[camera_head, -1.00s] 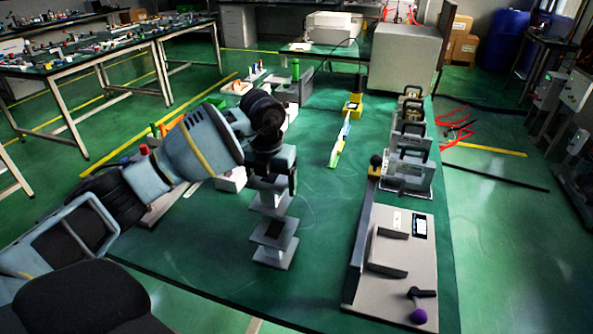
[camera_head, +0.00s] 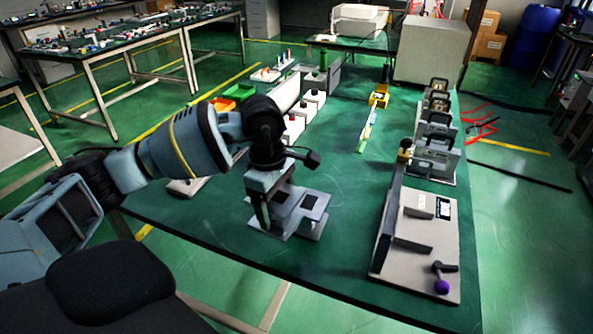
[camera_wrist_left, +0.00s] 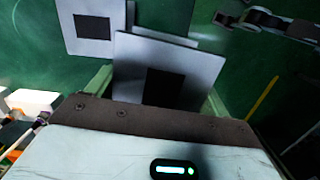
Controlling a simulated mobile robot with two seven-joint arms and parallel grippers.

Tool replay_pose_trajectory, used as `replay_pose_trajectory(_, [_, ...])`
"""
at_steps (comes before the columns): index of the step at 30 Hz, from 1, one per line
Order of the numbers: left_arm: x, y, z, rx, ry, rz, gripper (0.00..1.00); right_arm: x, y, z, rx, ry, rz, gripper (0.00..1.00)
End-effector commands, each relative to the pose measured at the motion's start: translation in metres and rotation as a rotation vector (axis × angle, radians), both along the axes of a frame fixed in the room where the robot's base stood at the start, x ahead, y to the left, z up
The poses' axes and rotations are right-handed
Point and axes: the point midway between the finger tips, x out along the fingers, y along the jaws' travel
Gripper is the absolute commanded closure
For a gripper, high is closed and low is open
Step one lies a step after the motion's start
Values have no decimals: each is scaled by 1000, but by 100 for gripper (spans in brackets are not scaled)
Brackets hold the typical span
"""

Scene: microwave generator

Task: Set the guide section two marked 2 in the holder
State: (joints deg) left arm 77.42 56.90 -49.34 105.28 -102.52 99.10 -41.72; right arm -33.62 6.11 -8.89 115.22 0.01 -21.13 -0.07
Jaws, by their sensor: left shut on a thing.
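My left gripper (camera_head: 262,205) is shut on a grey guide section (camera_head: 282,195) with a square flange and a dark square opening. In the left wrist view the held section (camera_wrist_left: 190,62) sits between the fingers, its flange facing the camera. A second, similar flanged section (camera_head: 315,204) stands close beside it on the green table; it also shows in the left wrist view (camera_wrist_left: 72,41). No number 2 is readable on either. Which fixture is the holder is unclear; a grey fixture (camera_head: 447,259) with upright plates and a purple knob stands at the right. My right gripper is out of view.
Black-handled grey stands (camera_head: 432,166) are behind the grey fixture. A yellow-based part (camera_head: 378,100) and a pale strip (camera_head: 367,131) lie mid-table. White blocks (camera_head: 293,126) and orange and green bins (camera_head: 239,92) are at the left. The green table (camera_head: 340,240) is clear between sections and fixture.

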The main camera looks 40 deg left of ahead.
Motion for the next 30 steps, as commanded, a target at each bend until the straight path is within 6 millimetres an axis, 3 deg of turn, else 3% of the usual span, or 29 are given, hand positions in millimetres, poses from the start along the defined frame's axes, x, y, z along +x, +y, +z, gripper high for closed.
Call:
replay_pose_trajectory(12, [-62,-65,-8,-10,9,-1065,58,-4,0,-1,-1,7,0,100])
replay_pose_trajectory(18, [-89,-98,-11,-16,15,-1493,58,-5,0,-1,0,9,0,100])
replay_pose_trajectory(24, [-102,-115,-11,-16,19,-1695,58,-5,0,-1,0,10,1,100])
replay_pose_trajectory(30, [-103,-117,-11,-15,20,-1715,58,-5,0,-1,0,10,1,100])
